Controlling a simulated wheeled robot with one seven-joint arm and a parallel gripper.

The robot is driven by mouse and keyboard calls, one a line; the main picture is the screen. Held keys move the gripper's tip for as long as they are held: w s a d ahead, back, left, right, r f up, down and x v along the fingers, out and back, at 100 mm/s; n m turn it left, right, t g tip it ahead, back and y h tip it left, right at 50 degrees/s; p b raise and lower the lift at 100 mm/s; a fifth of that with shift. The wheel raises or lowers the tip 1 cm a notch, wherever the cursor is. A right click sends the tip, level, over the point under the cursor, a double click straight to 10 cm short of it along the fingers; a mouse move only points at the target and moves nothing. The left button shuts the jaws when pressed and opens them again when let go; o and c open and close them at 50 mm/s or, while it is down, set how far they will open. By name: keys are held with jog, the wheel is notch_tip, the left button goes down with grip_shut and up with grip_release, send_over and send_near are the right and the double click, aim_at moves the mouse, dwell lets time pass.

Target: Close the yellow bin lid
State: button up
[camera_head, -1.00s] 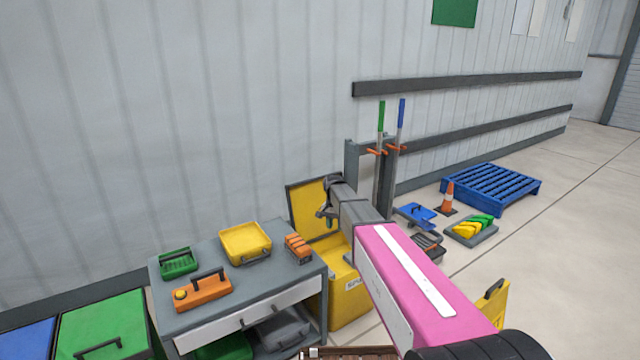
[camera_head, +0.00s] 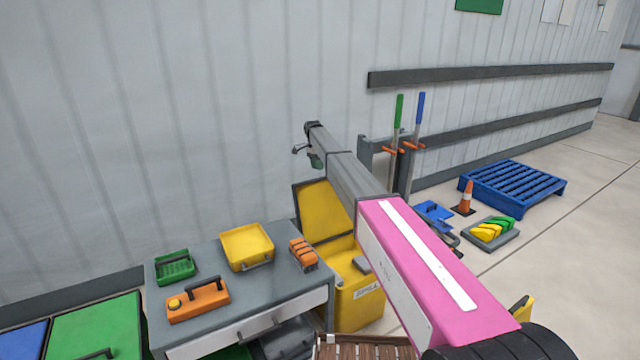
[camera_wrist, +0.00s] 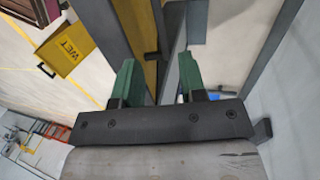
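The yellow bin (camera_head: 358,305) stands right of the workbench, against the wall. Its lid (camera_head: 322,215) is raised and open, tilted back near the wall, with a yellow inner face and a dark rim. My gripper (camera_head: 308,158) is above the lid's upper edge in the head view, apart from it, and my arm covers part of the lid's right side. In the wrist view, the two green fingers of my gripper (camera_wrist: 158,70) are spread with nothing held. A yellow strip beside grey shows beyond them; I cannot tell for certain whether it is the lid.
The grey workbench (camera_head: 222,295) holds a yellow tray (camera_head: 247,246), an orange toolbox (camera_head: 197,300) and a green crate (camera_head: 174,266). Two upright tools stand by a post (camera_head: 405,175). A blue pallet (camera_head: 512,187) lies at right.

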aim_at(320, 182)
jog(key=x, duration=0.8)
jog(key=shift+f, duration=0.35)
grip_shut()
